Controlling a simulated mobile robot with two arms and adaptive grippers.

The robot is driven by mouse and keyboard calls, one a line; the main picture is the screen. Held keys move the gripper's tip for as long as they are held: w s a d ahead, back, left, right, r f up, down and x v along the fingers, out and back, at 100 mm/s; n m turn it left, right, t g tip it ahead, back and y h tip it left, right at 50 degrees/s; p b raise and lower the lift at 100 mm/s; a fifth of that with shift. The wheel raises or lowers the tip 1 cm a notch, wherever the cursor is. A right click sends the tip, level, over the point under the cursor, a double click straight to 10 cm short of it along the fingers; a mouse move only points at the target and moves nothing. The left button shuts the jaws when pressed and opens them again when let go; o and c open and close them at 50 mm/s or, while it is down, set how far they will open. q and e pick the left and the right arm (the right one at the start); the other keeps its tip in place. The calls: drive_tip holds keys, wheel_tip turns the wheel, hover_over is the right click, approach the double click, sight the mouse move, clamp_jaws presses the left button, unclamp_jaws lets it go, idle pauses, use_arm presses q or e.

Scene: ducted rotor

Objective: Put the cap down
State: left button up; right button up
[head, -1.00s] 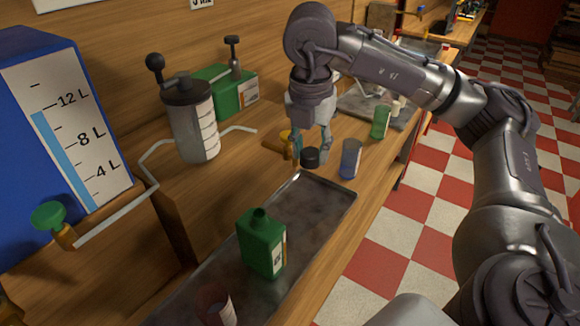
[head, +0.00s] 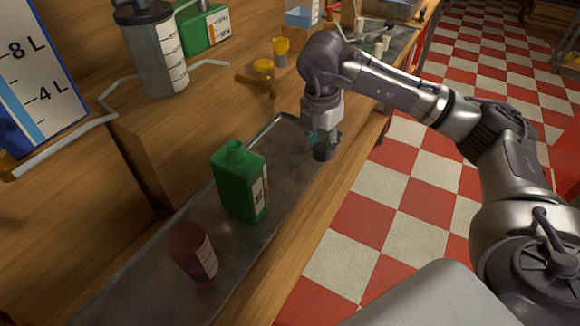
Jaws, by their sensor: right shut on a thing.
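My right gripper (head: 322,143) points down over the far right corner of the metal tray (head: 284,128). It is shut on a small dark cap (head: 322,153), which shows just below the fingertips. I cannot tell whether the cap touches the surface beneath it. A green bottle (head: 238,182) with an open neck stands upright on the tray, nearer to me and left of the gripper. The fingers are partly hidden by the wrist. My left gripper is not in view.
A dark red labelled container (head: 193,252) stands on the tray near the front. Behind are a grey pump canister (head: 158,52), a green can (head: 205,28), a yellow-handled valve (head: 262,75) and a yellow-topped item (head: 281,50). The wooden bench's right edge drops to a checkered floor (head: 400,200).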

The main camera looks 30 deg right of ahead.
drive_tip(key=p, duration=0.1)
hover_over(285, 171)
drive_tip(key=f, duration=0.5)
drive_tip(key=shift+s+a+f, duration=0.1)
drive_tip(key=shift+a+f, duration=0.1)
drive_tip(key=shift+a, duration=0.05)
wheel_tip(285, 171, down, 4)
drive_tip(key=shift+r+p, duration=0.2)
drive_tip(key=shift+p, duration=0.1)
drive_tip(key=shift+f, duration=0.25)
drive_tip(key=shift+f, duration=0.25)
drive_tip(key=o, duration=0.7)
drive_tip(key=shift+r, duration=0.1)
